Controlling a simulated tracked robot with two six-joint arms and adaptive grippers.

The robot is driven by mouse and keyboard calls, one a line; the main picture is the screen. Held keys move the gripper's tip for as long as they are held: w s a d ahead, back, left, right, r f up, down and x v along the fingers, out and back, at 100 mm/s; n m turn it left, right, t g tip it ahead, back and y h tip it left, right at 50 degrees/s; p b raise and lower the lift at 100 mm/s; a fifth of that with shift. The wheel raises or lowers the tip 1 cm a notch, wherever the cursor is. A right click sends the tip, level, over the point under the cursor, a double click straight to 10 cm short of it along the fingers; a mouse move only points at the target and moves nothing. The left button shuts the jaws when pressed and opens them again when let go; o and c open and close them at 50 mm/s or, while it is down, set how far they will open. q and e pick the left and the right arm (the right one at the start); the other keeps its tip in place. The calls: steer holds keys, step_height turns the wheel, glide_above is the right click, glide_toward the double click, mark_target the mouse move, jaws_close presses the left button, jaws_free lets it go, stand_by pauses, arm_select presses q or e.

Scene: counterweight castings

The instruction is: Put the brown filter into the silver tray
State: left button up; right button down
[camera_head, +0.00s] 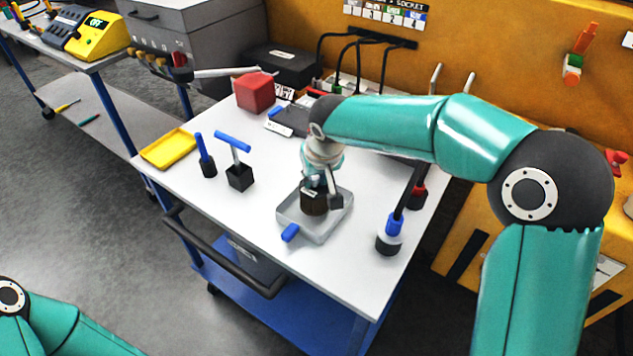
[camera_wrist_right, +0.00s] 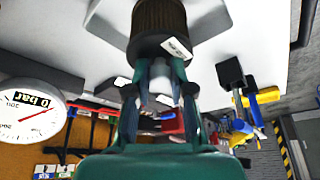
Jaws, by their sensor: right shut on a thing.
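The brown filter (camera_head: 313,203) is a short dark cylinder with a small white label, held upright. My right gripper (camera_head: 322,184) is shut on it from above; the fingers partly hide its top. In the right wrist view the filter (camera_wrist_right: 158,22) fills the top middle, between or just beyond the fingertips (camera_wrist_right: 160,92). My left gripper is out of view; only part of that arm shows at bottom left.
A yellow tray (camera_head: 169,149), a blue-handled tool on a black block (camera_head: 239,177) and another blue-handled tool (camera_head: 206,160) stand left. A red block (camera_head: 255,91) is at the back. A blue-and-black tool (camera_head: 389,239) stands right. The table's front left is clear.

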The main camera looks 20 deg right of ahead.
steer(key=shift+f, duration=0.85)
steer(key=c, duration=1.5)
jaws_free()
steer(key=shift+f, duration=0.15)
steer(key=o, duration=0.5)
steer(key=shift+r, duration=0.2)
steer(key=v, duration=1.2)
